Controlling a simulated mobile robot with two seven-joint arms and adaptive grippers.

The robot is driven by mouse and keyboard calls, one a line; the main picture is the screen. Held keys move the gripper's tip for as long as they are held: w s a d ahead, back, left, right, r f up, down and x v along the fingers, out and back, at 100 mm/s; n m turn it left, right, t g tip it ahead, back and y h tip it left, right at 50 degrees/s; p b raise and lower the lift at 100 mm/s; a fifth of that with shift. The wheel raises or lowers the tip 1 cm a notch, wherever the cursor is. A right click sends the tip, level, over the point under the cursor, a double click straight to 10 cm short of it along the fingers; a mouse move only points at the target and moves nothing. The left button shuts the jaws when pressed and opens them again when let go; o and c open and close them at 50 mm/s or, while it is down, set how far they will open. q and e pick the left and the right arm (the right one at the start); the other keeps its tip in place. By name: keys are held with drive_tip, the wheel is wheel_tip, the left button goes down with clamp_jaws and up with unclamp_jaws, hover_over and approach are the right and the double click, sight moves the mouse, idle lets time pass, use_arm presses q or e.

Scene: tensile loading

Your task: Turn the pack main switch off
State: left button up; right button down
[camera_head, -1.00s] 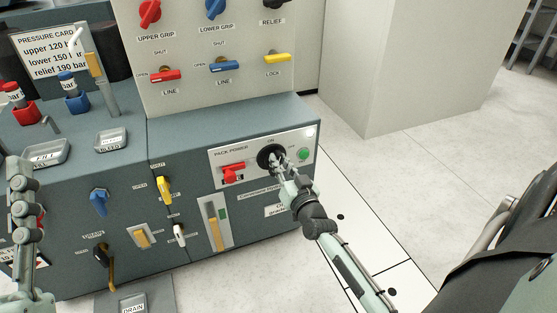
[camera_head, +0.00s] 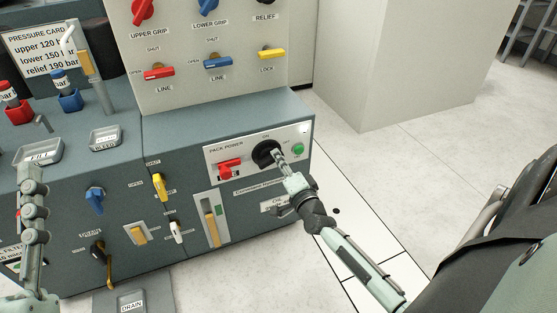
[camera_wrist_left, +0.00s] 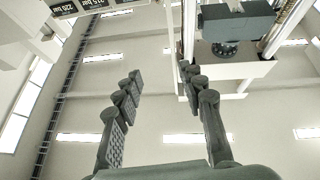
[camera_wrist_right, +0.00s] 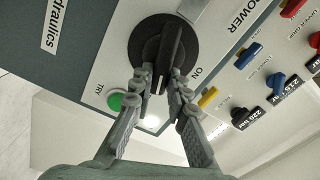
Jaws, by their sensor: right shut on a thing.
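The pack main switch (camera_head: 267,152) is a round black rotary knob on the white pack power panel. My right gripper (camera_head: 278,156) is at it with its fingers shut on the raised handle. In the right wrist view the black handle (camera_wrist_right: 167,48) lies between the fingertips (camera_wrist_right: 160,82). The handle is turned away from the ON label, part-way towards the green button's side. My left gripper (camera_head: 32,180) is raised at the left of the head view. The left wrist view shows its fingers (camera_wrist_left: 160,85) apart and empty.
Yellow (camera_head: 160,186) and blue (camera_head: 95,199) valve handles are lower on the cabinet front.

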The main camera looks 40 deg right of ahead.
use_arm(q)
drive_tip(key=shift+s+a+r+t+h+b, duration=0.15)
drive_tip(key=shift+s+a+r+t+b, duration=0.15)
drive_tip(key=shift+r+t, duration=0.2)
drive_tip(key=shift+s+a+r+t+h+b, duration=0.15)
drive_tip(key=shift+s+a+r+t+b, duration=0.1)
drive_tip(key=shift+r+t, duration=0.25)
use_arm(e)
drive_tip(key=shift+f+m, duration=0.2)
drive_tip(key=shift+m, duration=0.8)
drive_tip(key=shift+f+m, duration=0.2)
drive_tip(key=shift+m, duration=0.8)
use_arm(q)
drive_tip(key=shift+r, duration=0.15)
use_arm(e)
drive_tip(key=c, duration=1.5)
unclamp_jaws()
drive_tip(key=v, duration=1.2)
drive_tip(key=shift+d, duration=0.1)
